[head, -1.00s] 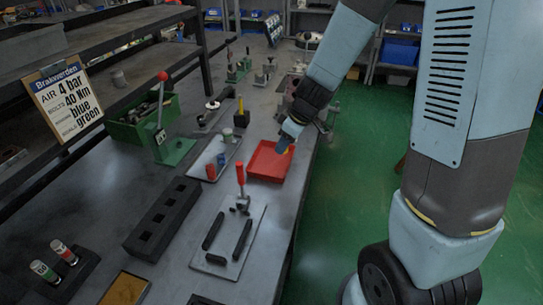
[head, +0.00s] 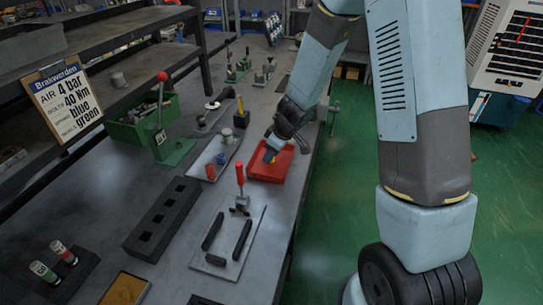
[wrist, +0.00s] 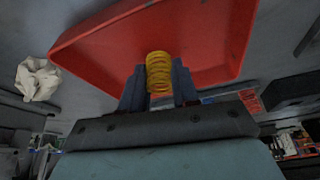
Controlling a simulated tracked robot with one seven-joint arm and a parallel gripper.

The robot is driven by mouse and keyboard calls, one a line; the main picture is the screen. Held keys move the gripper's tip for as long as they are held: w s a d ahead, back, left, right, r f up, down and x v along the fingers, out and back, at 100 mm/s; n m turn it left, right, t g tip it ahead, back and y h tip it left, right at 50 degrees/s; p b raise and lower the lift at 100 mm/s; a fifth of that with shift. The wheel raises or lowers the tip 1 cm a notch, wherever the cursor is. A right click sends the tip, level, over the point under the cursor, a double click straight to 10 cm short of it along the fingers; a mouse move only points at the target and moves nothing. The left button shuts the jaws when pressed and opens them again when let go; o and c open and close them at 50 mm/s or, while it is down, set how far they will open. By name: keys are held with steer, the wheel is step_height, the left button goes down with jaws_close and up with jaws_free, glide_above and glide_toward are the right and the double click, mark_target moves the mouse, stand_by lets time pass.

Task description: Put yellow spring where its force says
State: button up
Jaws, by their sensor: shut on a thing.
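A yellow coil spring (wrist: 159,73) is held between the two dark fingers of my gripper (wrist: 158,84) in the wrist view. In the head view my gripper (head: 269,156) is over the red tray (head: 282,173); the spring cannot be made out clearly there. The red tray also fills the upper part of the wrist view (wrist: 205,35). A grey plate (head: 203,180) left of the red tray carries small red (head: 211,172) and blue (head: 221,159) pieces. A green lever press (head: 172,150) with a red knob stands to the left.
A black block with several square holes (head: 148,243) lies in the front middle. A plate with a red-handled clamp (head: 240,185) and black bars is near the bench edge. A green bin (head: 125,132) stands behind the press.

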steer(key=shift+f, duration=0.45)
steer(key=o, duration=1)
steer(key=shift+r, duration=0.1)
steer(key=s+d+r+m, duration=0.2)
steer(key=s+d+r, duration=0.2)
steer(key=r, duration=0.5)
steer(key=s+d+r+m+t, duration=0.1)
steer(key=s+d+r, duration=0.25)
steer(key=r, duration=0.45)
steer(key=s+d+r+m, duration=0.2)
steer(key=s+d+r, duration=0.15)
steer(key=r, duration=0.55)
steer(key=shift+s+d+r+m+t+h, duration=0.5)
steer(key=shift+s+d+r+m, duration=0.75)
steer(key=shift+s, duration=1.25)
steer(key=shift+s+d+r+m+t+h, duration=0.25)
steer(key=shift+s+d+r+m+h, duration=0.95)
steer(key=shift+s, duration=1.25)
steer(key=shift+s+d+r+m+t+h, duration=0.35)
steer(key=shift+s+d+r+m, duration=0.9)
steer(key=shift+s, duration=1.25)
